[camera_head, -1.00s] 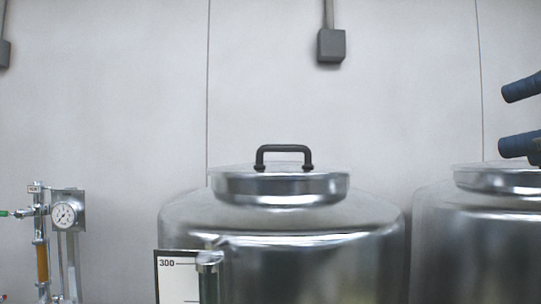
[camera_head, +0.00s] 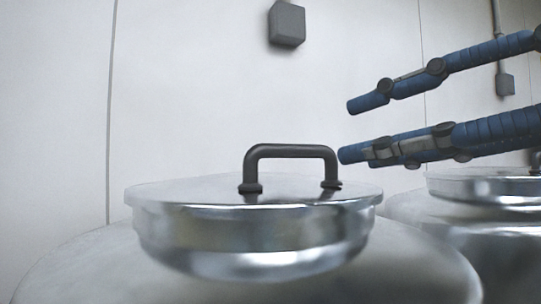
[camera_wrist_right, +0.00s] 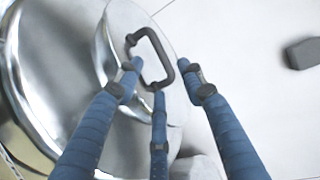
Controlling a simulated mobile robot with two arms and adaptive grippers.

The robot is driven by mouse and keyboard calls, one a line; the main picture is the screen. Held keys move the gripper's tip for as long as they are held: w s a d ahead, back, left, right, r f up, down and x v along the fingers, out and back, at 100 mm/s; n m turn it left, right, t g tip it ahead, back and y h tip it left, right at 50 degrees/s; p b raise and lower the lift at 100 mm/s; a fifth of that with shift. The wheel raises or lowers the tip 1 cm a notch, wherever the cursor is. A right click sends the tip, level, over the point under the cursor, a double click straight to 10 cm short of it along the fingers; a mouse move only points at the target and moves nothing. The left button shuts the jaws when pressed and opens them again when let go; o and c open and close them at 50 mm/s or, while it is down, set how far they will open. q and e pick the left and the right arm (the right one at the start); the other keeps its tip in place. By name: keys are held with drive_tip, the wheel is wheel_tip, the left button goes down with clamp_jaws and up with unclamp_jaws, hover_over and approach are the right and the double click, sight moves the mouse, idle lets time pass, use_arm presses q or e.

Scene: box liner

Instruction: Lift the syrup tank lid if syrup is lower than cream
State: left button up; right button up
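A steel tank (camera_head: 90,268) with a round lid (camera_head: 255,225) and a black bar handle (camera_head: 290,152) stands front and centre in the head view. The lid sits on the tank. My right gripper (camera_head: 358,128) is open and empty, with its fingertips just right of the handle. In the right wrist view, the spread blue fingers (camera_wrist_right: 164,84) point at the handle (camera_wrist_right: 164,52), which shows near their tips on the lid (camera_wrist_right: 112,45). No contact with the handle is clear. No label or level gauge is in view now, so I cannot tell which liquid this tank holds.
A second steel tank (camera_head: 490,246) with its own lid (camera_head: 482,187) stands to the right, partly below my right arm. A grey box (camera_head: 287,24) is on the pale wall behind; another box (camera_head: 505,84) is farther right. Space above the lid is clear.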

sight(301, 155)
drive_tip(key=x, duration=0.4)
drive_tip(key=shift+a+p, duration=0.1)
drive_tip(key=shift+p, duration=0.3)
drive_tip(key=p+x, duration=0.1)
drive_tip(key=x, duration=0.4)
drive_tip(key=shift+w, duration=0.15)
drive_tip(key=shift+w+a, duration=0.2)
drive_tip(key=shift+c, duration=1)
clamp_jaws()
use_arm(q)
drive_tip(key=shift+s+d+r, duration=0.5)
drive_tip(key=shift+s+r, duration=0.3)
drive_tip(key=shift+r, duration=0.05)
